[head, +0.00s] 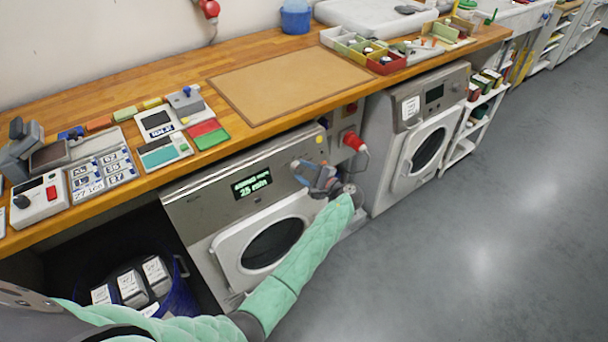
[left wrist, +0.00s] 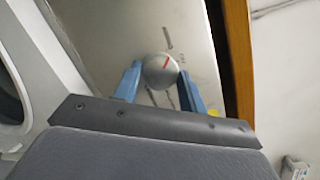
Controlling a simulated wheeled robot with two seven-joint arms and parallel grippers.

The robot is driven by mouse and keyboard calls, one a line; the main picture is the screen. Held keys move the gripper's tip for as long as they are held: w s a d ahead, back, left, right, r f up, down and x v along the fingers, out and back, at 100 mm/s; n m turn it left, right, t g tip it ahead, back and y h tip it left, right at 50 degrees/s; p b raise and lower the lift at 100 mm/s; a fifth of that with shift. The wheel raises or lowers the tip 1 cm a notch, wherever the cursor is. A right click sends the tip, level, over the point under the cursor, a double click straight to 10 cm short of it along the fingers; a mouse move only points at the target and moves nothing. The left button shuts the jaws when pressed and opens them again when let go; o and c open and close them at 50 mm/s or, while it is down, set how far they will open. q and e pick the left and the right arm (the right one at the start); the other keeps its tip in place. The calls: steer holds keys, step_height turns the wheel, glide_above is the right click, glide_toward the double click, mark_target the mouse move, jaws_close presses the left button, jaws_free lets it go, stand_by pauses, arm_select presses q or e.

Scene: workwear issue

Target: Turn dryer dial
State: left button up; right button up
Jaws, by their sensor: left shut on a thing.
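The dryer (head: 205,215) stands under the wooden counter, with a lit display (head: 252,184) reading what looks like "25 min" and a round door (head: 272,243) that is closed. Its dial (left wrist: 160,70) is a round grey knob with a red mark pointing to the upper right in the left wrist view. My left gripper (head: 308,172) is at the dial on the panel's right part. In the left wrist view its blue fingers (left wrist: 157,88) are on either side of the dial, shut on it. In the head view the gripper mostly hides the dial. My right gripper is not in view.
A second machine (head: 412,135) stands farther right. A blue basket (head: 180,297) with grey labelled items is at lower left. The counter (head: 190,78) overhangs the panel. The floor (head: 480,230) at right is clear.

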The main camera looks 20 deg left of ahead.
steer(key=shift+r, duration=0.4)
arm_select(q)
steer(key=o, duration=1)
steer(key=shift+c, duration=0.2)
steer(key=shift+s+d+f, duration=0.1)
steer(key=shift+s+d, duration=0.1)
steer(key=shift+d, duration=0.3)
steer(key=b+v, duration=0.2)
steer(key=v, duration=0.4)
steer(key=shift+s+d, duration=0.2)
steer(key=shift+d, duration=0.15)
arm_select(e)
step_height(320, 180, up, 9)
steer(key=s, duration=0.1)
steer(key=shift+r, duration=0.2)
